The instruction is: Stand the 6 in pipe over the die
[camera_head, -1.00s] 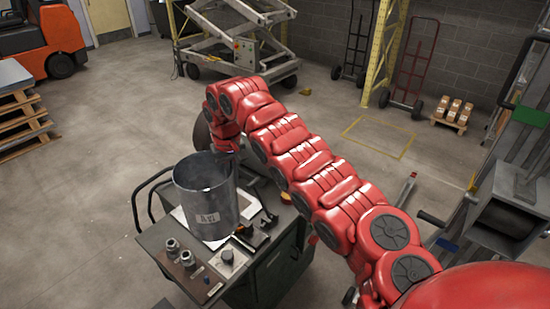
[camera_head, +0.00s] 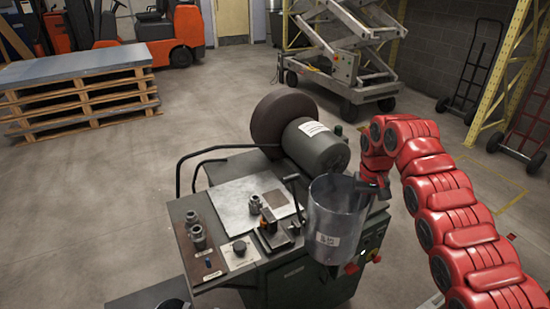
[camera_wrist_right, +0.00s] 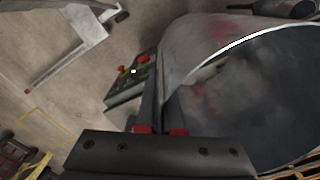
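The 6 in pipe (camera_head: 334,225) is a grey, open-topped metal cylinder with a white label. It is roughly upright beside the right edge of the green machine bench (camera_head: 290,285); its height above the bench is hard to judge. My right gripper (camera_head: 372,187) is shut on its rim; in the right wrist view the red-tipped fingers (camera_wrist_right: 161,131) pinch the wall of the pipe (camera_wrist_right: 185,60). A small metal fitting (camera_head: 255,203), possibly the die, stands on the pale plate (camera_head: 228,198). Two similar fittings (camera_head: 197,236) stand on a brown board. My left gripper is out of view.
A grey motor-like cylinder (camera_head: 317,150) and a brown wheel (camera_head: 272,120) stand behind the plate. A knob (camera_head: 239,247) is at the front.

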